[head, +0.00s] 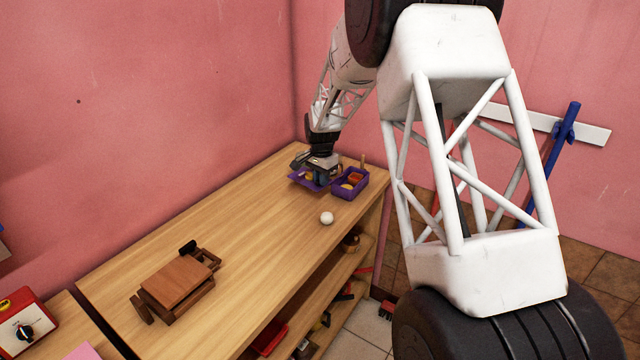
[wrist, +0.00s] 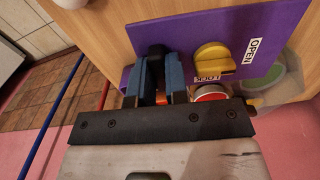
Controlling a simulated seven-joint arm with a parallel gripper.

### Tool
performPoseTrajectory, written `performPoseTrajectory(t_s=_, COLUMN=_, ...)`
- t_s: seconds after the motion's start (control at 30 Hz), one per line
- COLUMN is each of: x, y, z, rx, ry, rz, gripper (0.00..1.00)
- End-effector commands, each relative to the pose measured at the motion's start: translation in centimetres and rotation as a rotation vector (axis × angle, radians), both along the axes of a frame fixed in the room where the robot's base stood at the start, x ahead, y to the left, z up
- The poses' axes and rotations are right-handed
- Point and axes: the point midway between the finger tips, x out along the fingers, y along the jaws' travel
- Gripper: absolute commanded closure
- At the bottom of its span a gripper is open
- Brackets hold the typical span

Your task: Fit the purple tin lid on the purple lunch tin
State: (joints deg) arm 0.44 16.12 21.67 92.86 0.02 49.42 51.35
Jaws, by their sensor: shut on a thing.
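The purple tin lid (head: 300,181) is at the far end of the wooden bench. My gripper (head: 321,179) is shut on it from above. In the wrist view the lid (wrist: 200,35) spreads out beyond the blue fingers of my gripper (wrist: 162,75) and carries a yellow knob (wrist: 213,57) with OPEN and LOCK labels. The purple lunch tin (head: 338,192) stands open just right of the lid, with orange and yellow things inside. I cannot tell whether the lid touches the bench or the tin.
A white ball (head: 327,217) lies in front of the tin. A brown wooden object (head: 178,278) sits near the left end. A red-topped thing (wrist: 210,92) and a clear jar with green (wrist: 275,75) are close beside the lid. The middle of the bench (head: 235,225) is clear.

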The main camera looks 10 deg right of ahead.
Motion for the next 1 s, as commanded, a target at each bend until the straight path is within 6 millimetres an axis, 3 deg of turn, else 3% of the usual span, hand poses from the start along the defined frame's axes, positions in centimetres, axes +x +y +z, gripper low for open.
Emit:
performPoseTrajectory(t_s=0.33, x=1.0, y=-2.6, z=3.3, rx=0.001, ry=-0.004, rz=-0.336, gripper=1.00)
performPoseTrajectory(t_s=1.0, x=1.6, y=-6.6, z=3.8, rx=0.001, ry=-0.001, rz=-1.135, gripper=1.00)
